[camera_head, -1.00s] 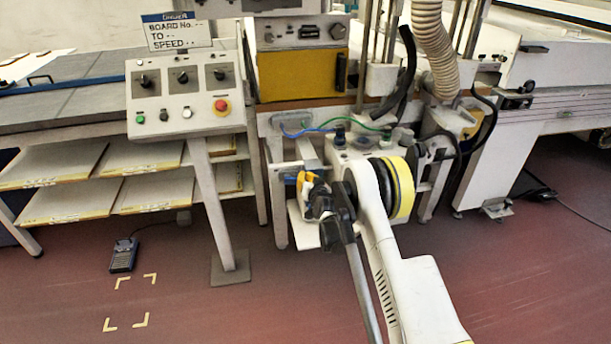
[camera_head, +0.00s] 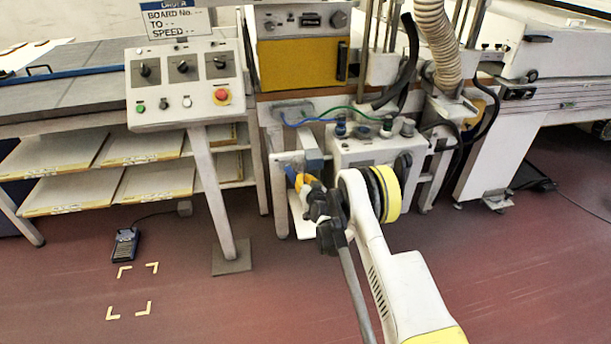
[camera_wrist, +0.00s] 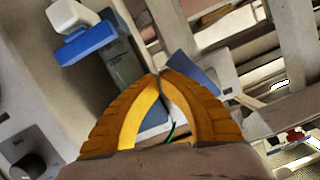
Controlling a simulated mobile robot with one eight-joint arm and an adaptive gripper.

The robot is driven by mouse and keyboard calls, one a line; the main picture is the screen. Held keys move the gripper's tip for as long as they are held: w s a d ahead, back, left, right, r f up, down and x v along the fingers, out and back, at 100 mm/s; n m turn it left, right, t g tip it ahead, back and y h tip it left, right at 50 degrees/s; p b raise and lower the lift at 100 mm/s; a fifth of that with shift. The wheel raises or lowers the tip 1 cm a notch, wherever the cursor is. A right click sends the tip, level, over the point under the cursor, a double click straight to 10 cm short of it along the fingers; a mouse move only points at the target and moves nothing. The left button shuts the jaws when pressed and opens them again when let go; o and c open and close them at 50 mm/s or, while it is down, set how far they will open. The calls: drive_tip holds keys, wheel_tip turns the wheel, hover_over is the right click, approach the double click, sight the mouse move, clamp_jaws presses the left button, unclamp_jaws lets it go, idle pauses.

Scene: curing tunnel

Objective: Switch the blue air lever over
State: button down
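The blue air lever appears to be the small blue piece (camera_head: 290,170) beside a grey valve block (camera_head: 312,155), low on the white machine in the head view. My gripper (camera_head: 303,181) has yellow fingers and is right at this blue piece, partly covering it. In the wrist view the fingertips of my gripper (camera_wrist: 160,75) meet, with nothing visible between the tips. A flat blue piece (camera_wrist: 193,73) lies just right of the tips; whether they touch it I cannot tell. A blue block (camera_wrist: 85,43) with a white end shows at upper left, beside the grey block (camera_wrist: 122,60).
A control console (camera_head: 183,85) with a red button stands left of the machine. Blue and green air hoses run above the valve to a white box (camera_head: 365,150). A foot pedal (camera_head: 125,244) lies on the floor.

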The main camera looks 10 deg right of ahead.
drive_tip(key=shift+a+f+m+y, duration=0.3)
drive_tip(key=shift+a+f+m, duration=0.3)
drive_tip(key=shift+a+f, duration=0.25)
idle(0.5)
